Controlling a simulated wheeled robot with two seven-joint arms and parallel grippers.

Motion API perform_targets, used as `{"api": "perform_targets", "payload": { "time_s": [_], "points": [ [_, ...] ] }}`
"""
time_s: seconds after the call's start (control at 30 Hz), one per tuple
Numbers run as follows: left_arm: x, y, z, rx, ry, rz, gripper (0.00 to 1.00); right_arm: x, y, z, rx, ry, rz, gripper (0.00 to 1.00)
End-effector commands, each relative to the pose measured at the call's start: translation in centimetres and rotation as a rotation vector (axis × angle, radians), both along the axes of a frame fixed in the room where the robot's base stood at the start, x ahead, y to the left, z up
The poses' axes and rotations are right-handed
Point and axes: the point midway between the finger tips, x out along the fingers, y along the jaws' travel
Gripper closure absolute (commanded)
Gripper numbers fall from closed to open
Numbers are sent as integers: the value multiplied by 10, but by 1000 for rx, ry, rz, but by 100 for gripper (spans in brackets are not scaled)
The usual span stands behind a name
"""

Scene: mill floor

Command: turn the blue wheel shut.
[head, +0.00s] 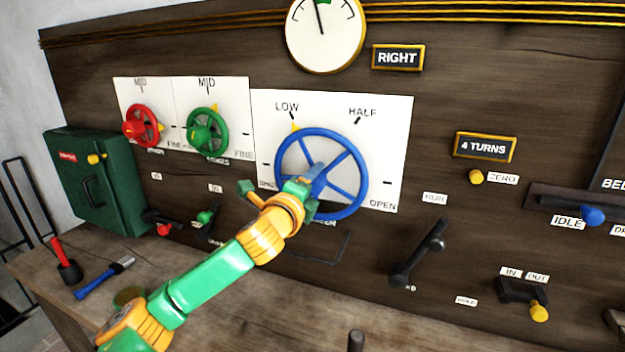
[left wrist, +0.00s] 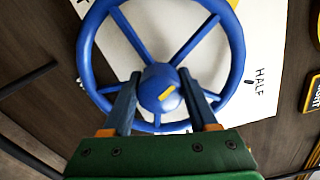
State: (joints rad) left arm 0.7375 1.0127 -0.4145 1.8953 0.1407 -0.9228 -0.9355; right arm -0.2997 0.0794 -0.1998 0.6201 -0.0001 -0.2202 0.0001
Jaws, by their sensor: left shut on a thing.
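The blue wheel (head: 358,165) with several spokes is mounted on a white plate (head: 392,120) on the dark wooden panel. A yellow pointer (head: 295,127) at its upper left rim is near the LOW mark; HALF is at the upper right and OPEN at the lower right. The label at the lower left is partly hidden. My left gripper (head: 283,190) is at the wheel's centre. In the left wrist view, its two fingers (left wrist: 160,78) are shut on either side of the blue wheel's hub (left wrist: 160,92). My right gripper is not in view.
A red wheel (head: 137,127) and a green wheel (head: 218,132) are left of the blue one. Below are small levers and a black lever (head: 420,252). A green box (head: 88,185) hangs at the left. A blue-handled tool (head: 100,279) lies on the bench. A round gauge (head: 325,45) is above.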

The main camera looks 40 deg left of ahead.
Motion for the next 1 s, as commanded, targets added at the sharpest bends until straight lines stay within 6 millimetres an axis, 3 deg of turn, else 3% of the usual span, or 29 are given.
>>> {"api": "perform_targets", "payload": {
  "time_s": [1.0],
  "points": [
    [0, 0, 0, -884, -215, -1, 96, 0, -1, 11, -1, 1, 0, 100]
  ]
}}
